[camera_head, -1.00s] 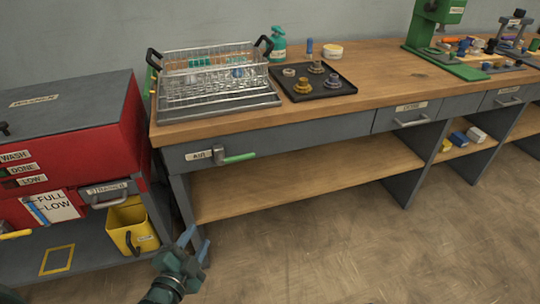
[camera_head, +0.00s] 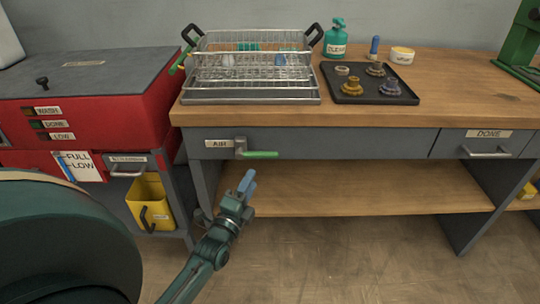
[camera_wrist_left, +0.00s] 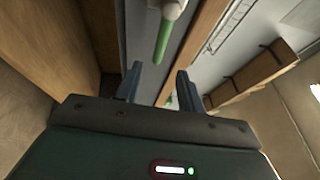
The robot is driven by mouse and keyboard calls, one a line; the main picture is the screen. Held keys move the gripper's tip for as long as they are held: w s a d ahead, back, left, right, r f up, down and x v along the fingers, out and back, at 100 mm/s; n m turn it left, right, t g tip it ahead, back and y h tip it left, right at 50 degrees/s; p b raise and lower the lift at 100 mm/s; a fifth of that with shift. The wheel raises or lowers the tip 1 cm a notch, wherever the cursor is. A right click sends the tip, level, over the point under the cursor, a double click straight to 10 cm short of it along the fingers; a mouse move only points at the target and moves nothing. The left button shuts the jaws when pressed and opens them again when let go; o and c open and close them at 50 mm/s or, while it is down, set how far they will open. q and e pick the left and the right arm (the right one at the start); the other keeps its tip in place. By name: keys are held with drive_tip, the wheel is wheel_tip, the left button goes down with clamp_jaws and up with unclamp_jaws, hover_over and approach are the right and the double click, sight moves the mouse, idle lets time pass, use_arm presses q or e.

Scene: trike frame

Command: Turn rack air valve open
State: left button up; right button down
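The air valve (camera_head: 241,147) is mounted on the front of the grey bench apron, beside a label (camera_head: 219,144) reading AIR. Its green handle (camera_head: 262,154) lies level, pointing right. In the left wrist view the green handle (camera_wrist_left: 163,42) shows ahead of the fingers, with the grey valve body above it. My left gripper (camera_head: 247,183) is below the valve in the head view, with its blue fingers pointing up towards it. In the left wrist view the left gripper (camera_wrist_left: 158,74) has its fingers apart, with nothing between them. My right gripper is not in view.
A wire rack (camera_head: 250,68) stands on the wooden bench top, beside a black tray (camera_head: 340,92) of metal parts. A lower wooden shelf (camera_head: 380,190) runs under the apron. The red washer (camera_head: 110,115) and yellow bin (camera_head: 150,190) stand left. Floor in front is clear.

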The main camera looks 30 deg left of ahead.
sight(264, 157)
use_arm(q)
drive_tip(key=b+x, duration=0.1)
drive_tip(key=x, duration=1)
drive_tip(key=shift+d+f, duration=0.1)
drive_tip(key=shift+f, duration=0.05)
drive_tip(key=shift+s, duration=0.1)
drive_tip(key=shift+c, duration=0.5)
clamp_jaws()
